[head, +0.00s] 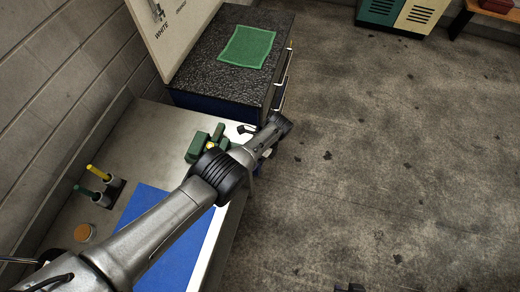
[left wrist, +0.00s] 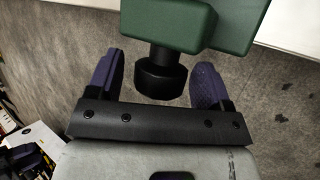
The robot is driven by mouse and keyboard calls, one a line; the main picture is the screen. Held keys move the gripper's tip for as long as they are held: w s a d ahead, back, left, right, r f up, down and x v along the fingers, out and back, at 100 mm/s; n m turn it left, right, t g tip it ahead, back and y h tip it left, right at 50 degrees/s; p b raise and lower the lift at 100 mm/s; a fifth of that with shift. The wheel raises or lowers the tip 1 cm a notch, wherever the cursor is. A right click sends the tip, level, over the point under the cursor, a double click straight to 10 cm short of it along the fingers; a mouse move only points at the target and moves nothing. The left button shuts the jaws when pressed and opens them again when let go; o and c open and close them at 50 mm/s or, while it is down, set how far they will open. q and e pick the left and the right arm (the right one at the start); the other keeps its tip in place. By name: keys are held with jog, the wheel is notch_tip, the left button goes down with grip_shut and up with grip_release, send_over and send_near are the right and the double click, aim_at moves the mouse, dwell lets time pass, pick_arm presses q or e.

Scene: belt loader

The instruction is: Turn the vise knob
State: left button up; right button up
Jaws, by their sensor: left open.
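The green vise (head: 197,147) sits at the edge of the grey workbench, partly hidden by my left arm in the head view. In the left wrist view the green vise body (left wrist: 170,22) is at the top, with its black round knob (left wrist: 160,78) below it on a short black shaft. My left gripper (left wrist: 157,70) is open, with one purple finger on each side of the knob and a visible gap on both sides. My right gripper is not recognisable.
A blue mat (head: 185,245) lies on the workbench (head: 150,135). Yellow and green handled tools (head: 98,174) stand in holders at left. A black-topped cabinet (head: 215,78) with a green cloth (head: 248,46) stands beyond the vise. The floor (head: 400,150) at right is mostly clear.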

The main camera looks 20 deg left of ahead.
pick_arm(q)
jog(key=b+v, duration=0.9)
jog(key=v, duration=0.4)
jog(key=shift+w+d+r, duration=0.1)
jog(key=shift+r, duration=0.1)
